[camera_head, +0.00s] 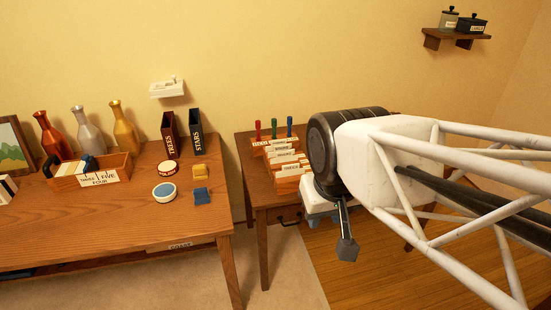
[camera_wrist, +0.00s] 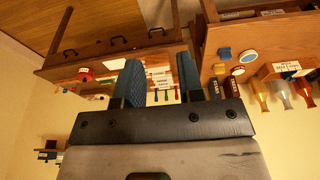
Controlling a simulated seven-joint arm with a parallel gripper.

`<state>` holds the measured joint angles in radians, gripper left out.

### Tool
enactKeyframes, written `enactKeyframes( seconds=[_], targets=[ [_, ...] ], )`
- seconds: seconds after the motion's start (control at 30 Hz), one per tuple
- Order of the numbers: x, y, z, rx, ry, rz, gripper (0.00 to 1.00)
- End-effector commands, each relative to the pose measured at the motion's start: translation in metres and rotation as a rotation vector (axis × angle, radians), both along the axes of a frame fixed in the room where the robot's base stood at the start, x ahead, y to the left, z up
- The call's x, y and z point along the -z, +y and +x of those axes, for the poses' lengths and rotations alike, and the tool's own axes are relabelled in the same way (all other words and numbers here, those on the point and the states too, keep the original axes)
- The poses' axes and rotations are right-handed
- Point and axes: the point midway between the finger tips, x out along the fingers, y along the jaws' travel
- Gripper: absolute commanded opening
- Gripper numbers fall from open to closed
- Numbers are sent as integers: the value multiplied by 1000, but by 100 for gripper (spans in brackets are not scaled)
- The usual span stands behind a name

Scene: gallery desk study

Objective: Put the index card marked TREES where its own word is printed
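The card rack (camera_head: 284,158), with several white cards in stepped wooden rows, stands on the right desk. It also shows small between my fingers in the wrist view (camera_wrist: 160,79). The printing on the cards is too small to read, so I cannot tell which one says TREES. On the left table stand two dark upright holders: the left (camera_head: 170,135) seems to read TREES, the right (camera_head: 196,132) seems to read STARS. My gripper (camera_wrist: 162,82) is open and empty in the wrist view. In the head view, its dark finger (camera_head: 347,248) hangs right of the rack, apart from it.
A red, a blue and a green peg (camera_head: 274,128) rise behind the cards. A gap separates the tables.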

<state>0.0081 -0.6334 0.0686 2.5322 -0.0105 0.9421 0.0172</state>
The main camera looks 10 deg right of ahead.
Motion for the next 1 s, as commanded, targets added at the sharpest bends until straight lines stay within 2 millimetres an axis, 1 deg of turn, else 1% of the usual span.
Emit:
enactKeyframes(
  seconds=[0.17,0.27,0.37,0.47,0.67,0.87,1.0],
  targets=[
    [0,0,1,2,0,0,35],
    [-1,0,4,12,2,3,35],
    [-2,-1,12,34,6,7,35],
    [-3,-2,25,73,13,15,35],
    [-6,-6,65,190,31,40,35],
    [-5,-11,113,330,49,67,35],
    [0,-16,147,427,64,83,35]
  ],
)
